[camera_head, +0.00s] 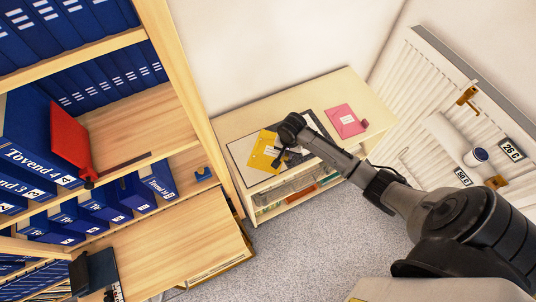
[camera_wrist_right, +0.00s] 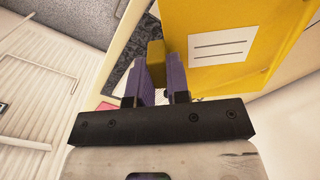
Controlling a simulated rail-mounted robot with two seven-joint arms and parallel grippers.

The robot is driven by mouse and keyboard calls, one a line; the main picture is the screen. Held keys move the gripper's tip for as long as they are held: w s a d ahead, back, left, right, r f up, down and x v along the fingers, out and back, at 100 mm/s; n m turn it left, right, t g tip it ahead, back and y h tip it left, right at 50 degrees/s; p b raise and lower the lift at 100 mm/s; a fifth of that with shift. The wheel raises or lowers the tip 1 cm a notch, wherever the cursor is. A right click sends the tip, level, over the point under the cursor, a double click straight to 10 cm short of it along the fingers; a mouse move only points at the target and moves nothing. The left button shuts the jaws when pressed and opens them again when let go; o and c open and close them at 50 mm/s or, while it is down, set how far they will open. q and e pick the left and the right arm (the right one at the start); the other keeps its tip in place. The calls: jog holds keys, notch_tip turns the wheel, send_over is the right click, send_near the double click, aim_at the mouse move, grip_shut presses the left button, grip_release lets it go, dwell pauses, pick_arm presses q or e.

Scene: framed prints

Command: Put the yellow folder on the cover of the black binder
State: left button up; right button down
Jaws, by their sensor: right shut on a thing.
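The yellow folder (camera_head: 264,151) is over the left part of the low cabinet's top in the head view. In the right wrist view the yellow folder (camera_wrist_right: 280,30) fills the upper right and carries a white label. My right gripper (camera_head: 283,153) is at the folder's right edge; in the wrist view its fingers (camera_wrist_right: 164,80) are shut on a yellow tab of it. A dark flat cover, apparently the black binder (camera_head: 318,124), lies on the cabinet, partly hidden by my arm. I cannot tell whether the folder touches what is below. My left gripper is not in view.
A pink folder (camera_head: 346,121) lies right of the dark cover on the cabinet top (camera_head: 345,88). A wooden shelf (camera_head: 140,125) with blue binders and a red folder (camera_head: 70,140) is at left.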

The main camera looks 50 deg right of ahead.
aim_at(271, 150)
jog(key=w+a+f, duration=0.1)
jog(key=w, duration=0.1)
jog(key=w+f, duration=0.1)
jog(key=w, duration=0.1)
jog(key=w+a+f+b, duration=0.1)
jog(key=w, duration=0.1)
jog(key=shift+a+f, duration=0.3)
jog(key=shift+f, duration=0.1)
jog(key=shift+f+b, duration=0.4)
jog(key=shift+f, duration=1.6)
jog(key=shift+f, duration=0.15)
jog(key=c, duration=1.1)
grip_release()
jog(key=shift+s, duration=0.1)
